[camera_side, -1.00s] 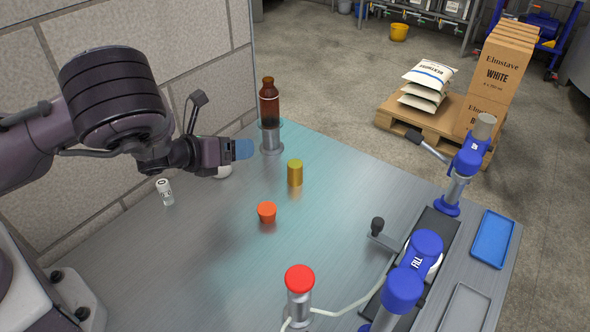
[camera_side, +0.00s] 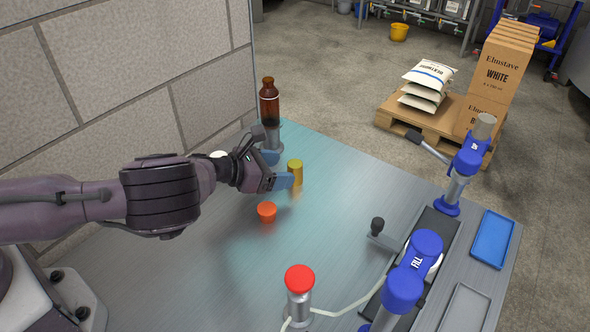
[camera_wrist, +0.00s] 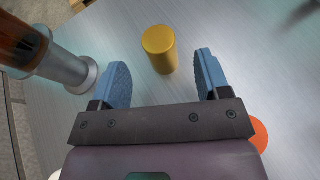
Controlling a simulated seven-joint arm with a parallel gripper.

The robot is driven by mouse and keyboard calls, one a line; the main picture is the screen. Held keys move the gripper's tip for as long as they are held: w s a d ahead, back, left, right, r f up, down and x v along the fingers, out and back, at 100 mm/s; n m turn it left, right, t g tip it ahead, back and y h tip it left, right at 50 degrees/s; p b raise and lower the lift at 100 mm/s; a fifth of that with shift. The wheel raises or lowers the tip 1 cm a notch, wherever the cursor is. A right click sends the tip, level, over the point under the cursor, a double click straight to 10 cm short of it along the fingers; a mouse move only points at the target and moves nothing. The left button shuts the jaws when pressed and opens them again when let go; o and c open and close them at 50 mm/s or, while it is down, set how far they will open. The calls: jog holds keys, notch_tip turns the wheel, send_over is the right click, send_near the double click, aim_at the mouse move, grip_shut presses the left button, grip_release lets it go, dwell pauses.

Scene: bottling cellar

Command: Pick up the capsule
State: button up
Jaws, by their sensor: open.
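The capsule, a gold-yellow cylinder (camera_side: 295,170), stands upright on the steel table. In the side view my gripper (camera_side: 277,169) is just left of it, low over the table, with its blue fingers pointing toward it. One finger overlaps the capsule's lower left edge in the picture. In the wrist view the capsule (camera_wrist: 158,50) stands ahead, between the lines of the two spread blue fingers (camera_wrist: 162,66), mostly beyond their tips. The gripper is open and empty. I cannot tell whether a finger touches the capsule.
A brown bottle on a metal stand (camera_side: 269,105) is behind my gripper, left in the wrist view (camera_wrist: 25,45). An orange-red piece (camera_side: 267,212) stands close in front. A red-topped metal post (camera_side: 299,290) and blue-headed fixtures (camera_side: 403,288) stand farther right. Table between is mostly clear.

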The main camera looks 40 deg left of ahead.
aim_at(287, 167)
jog(key=shift+r+x, duration=0.2)
jog(key=shift+x, duration=2.05)
jog(key=c, duration=0.7)
jog(key=shift+r, duration=0.15)
